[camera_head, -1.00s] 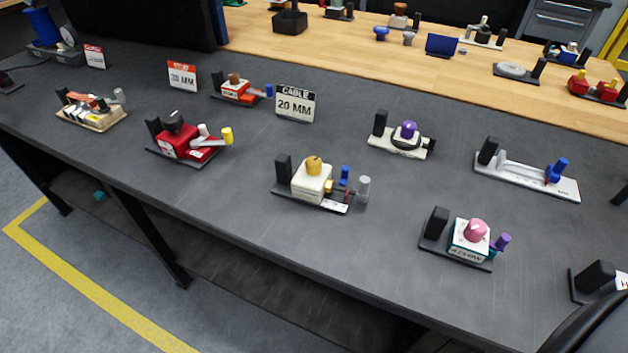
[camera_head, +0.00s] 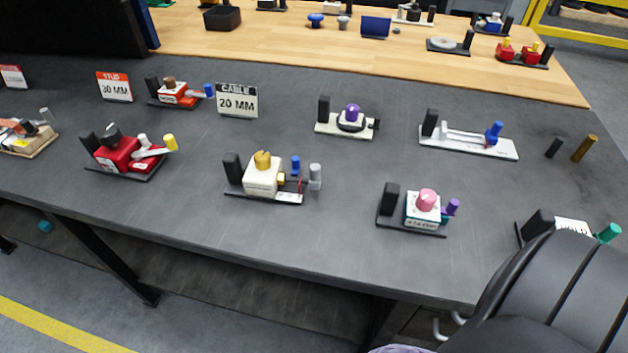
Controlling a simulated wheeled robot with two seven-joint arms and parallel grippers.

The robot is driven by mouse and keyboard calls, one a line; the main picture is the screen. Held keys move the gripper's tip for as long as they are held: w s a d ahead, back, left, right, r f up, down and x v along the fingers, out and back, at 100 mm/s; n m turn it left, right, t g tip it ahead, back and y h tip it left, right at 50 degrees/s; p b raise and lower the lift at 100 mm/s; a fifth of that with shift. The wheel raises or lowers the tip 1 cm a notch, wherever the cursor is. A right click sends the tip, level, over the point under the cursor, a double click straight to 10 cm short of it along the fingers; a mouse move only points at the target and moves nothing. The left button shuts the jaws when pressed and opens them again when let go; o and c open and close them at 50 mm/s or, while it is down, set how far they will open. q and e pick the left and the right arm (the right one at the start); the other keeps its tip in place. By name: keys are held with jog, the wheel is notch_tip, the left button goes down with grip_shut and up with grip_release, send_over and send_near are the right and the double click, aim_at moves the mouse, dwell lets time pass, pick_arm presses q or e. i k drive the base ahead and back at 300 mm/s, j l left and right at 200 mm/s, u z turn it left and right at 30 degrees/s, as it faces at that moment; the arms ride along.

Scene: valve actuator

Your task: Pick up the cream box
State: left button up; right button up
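The cream box (camera_head: 263,177) has a gold knob on top and sits upright on a flat black base on the dark grey table (camera_head: 330,230), near its front edge and left of the view's middle. A black block stands at its left end on the same base. A blue knob, a grey cylinder and a small white label are at its right. Neither of my grippers is in view, and nothing is seen touching the box.
A red unit (camera_head: 117,155) stands to the left and a pink-knobbed unit (camera_head: 423,206) to the right. A "CABLE 20 MM" sign (camera_head: 237,101) is behind. A black ridged object (camera_head: 560,295), unclear what, covers the lower right. Table between units is clear.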

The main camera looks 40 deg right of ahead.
aim_at(270, 186)
jog(key=i+j+z, duration=0.1)
jog(key=j+z, duration=0.15)
jog(key=z, duration=0.15)
jog(key=j+z, duration=0.25)
jog(key=z, duration=0.15)
jog(key=i+j+z, duration=0.1)
jog(key=j+z, duration=0.15)
jog(key=z, duration=0.2)
jog(key=j+z, duration=0.25)
jog(key=z, duration=0.15)
